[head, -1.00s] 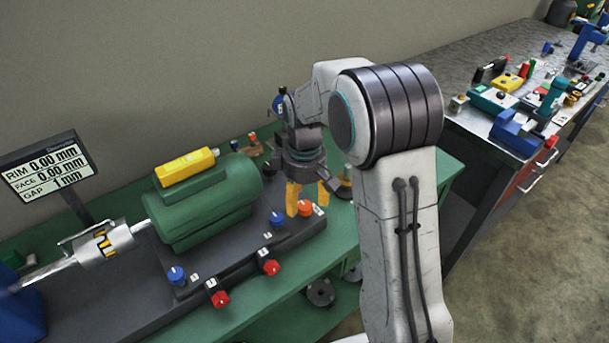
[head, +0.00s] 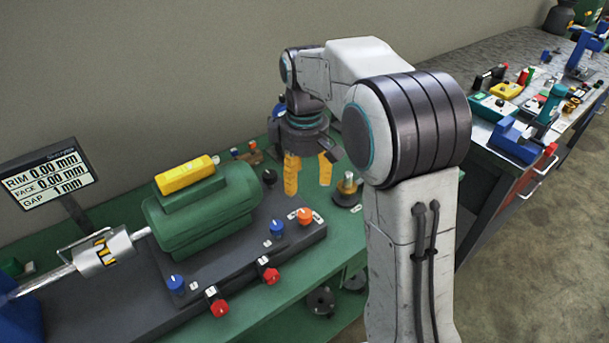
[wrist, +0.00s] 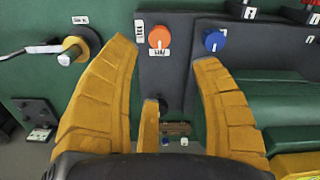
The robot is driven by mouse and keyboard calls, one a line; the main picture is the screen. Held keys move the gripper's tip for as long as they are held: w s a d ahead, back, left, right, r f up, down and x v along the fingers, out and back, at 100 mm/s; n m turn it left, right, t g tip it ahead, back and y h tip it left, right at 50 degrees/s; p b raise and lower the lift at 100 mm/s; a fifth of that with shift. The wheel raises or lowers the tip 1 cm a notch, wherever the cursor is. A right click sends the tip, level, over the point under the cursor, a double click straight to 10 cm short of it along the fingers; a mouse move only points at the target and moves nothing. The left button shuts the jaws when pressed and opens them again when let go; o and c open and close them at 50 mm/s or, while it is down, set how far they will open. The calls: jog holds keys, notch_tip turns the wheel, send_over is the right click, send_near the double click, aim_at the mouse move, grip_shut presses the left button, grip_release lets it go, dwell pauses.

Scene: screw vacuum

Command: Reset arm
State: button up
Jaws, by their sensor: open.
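My gripper (head: 308,175) has yellow fingers. In the head view it hangs down above the right end of the dark base plate (head: 240,255), just right of the green motor (head: 205,213). Its fingers are spread and nothing is between them. In the wrist view the open fingers (wrist: 165,75) frame an orange knob (wrist: 159,38), with a blue knob (wrist: 213,40) beside it. The orange knob also shows in the head view (head: 304,216), below the fingertips and apart from them. My arm rises at the right of the head view and bends over toward the bench.
Red knobs (head: 219,307) line the plate's front edge. A display (head: 47,176) reading RIM 0.00 mm, FACE 0.00 mm, GAP 1 mm stands at left. A round post (head: 347,185) stands right of the fingers. A cluttered second bench (head: 500,70) lies at right.

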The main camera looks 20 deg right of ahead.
dwell(0.3)
jog(key=s+f+m, duration=0.5)
jog(key=s+m, duration=0.1)
jog(key=s, duration=0.3)
jog(key=s+r+t+p, duration=0.3)
jog(key=s+r, duration=0.5)
jog(key=s, duration=0.5)
jog(key=shift+r+m+p, duration=0.4)
